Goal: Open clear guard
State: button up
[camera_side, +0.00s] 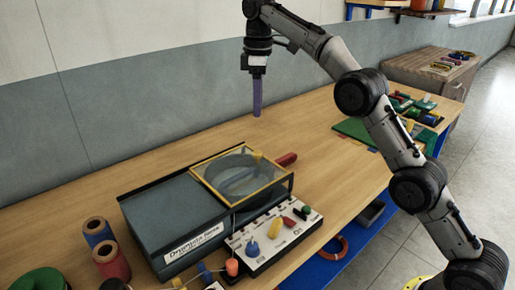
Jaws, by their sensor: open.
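The clear guard (226,185) is a see-through panel in a yellow frame. It lies flat and looks closed over a round recess at the right end of a dark grey machine (172,211). A small yellow tab sits on the guard's far edge. My gripper (257,112) points down in the air above and behind the guard, apart from it. Its purple fingers overlap from this side, and nothing shows between them. A red handle (286,159) sticks out behind the guard's right corner.
A white control panel (272,238) with coloured knobs and levers stands in front of the machine. Several thread spools (112,262) stand at the lower left. A green mat (358,131) and coloured parts lie at the right. The bench behind the machine is clear.

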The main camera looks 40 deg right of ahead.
aim_at(257, 152)
notch_tip(257, 152, down, 14)
jog(key=shift+f, duration=0.2)
dwell(0.6)
grip_shut()
jog(key=shift+r, duration=0.1)
dwell(1.3)
